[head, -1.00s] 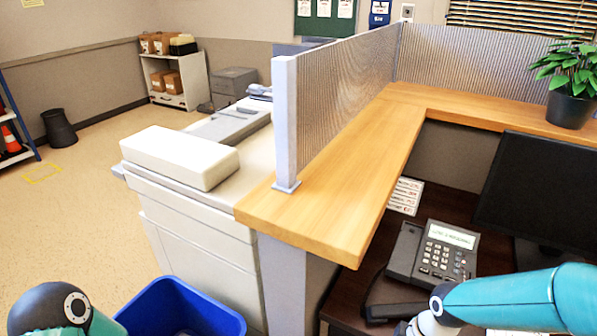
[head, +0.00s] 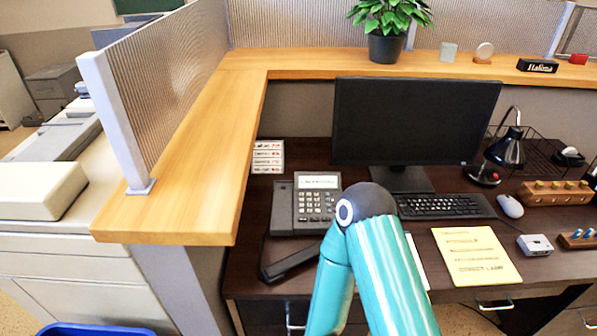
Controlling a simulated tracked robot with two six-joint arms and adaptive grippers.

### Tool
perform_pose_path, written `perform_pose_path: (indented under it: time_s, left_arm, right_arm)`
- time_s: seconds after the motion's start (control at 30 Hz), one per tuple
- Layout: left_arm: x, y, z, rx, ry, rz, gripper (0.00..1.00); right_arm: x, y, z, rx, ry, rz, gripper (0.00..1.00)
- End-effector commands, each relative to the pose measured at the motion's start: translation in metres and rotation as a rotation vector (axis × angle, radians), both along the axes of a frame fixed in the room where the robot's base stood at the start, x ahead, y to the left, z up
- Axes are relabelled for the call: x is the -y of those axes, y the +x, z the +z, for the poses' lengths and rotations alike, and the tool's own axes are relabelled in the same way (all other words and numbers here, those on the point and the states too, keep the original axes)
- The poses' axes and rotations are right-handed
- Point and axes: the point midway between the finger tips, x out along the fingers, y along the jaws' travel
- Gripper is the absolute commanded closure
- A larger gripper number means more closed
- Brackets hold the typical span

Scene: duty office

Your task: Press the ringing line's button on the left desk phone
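A dark grey desk phone (head: 317,206) sits on the dark brown desk, left of the monitor. It has a pale lit display (head: 318,181) whose text is too small to read, and a keypad below it. Which line button is lit cannot be told. A dark handset-like piece (head: 291,262) lies in front of the phone, near the desk's front edge. It is the only phone in view. One of my teal arms rises from the bottom middle, its dark joint just right of the phone, covering part of the desk there. Neither gripper shows.
A wooden ledge (head: 200,180) with a ribbed partition (head: 165,85) borders the desk's left and back. A black monitor (head: 415,120), keyboard (head: 445,206), yellow sheet (head: 476,256), mouse (head: 510,206) and desk lamp (head: 505,150) stand right of the phone. A label card (head: 267,156) is behind it.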

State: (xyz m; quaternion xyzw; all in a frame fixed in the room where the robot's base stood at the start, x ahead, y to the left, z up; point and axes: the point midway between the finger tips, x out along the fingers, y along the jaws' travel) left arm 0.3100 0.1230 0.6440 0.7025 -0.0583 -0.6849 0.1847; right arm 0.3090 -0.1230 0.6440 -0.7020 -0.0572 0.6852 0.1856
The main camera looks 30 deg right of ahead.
Motion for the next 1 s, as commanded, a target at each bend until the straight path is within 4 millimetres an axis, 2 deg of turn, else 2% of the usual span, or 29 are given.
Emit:
perform_pose_path:
  time_s: [0.7,1.0]
  left_arm:
    - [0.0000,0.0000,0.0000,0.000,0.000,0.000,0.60]
    - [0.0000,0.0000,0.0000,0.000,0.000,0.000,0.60]
  right_arm:
    - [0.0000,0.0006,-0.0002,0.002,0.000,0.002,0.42]
    - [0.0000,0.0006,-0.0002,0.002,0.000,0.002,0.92]
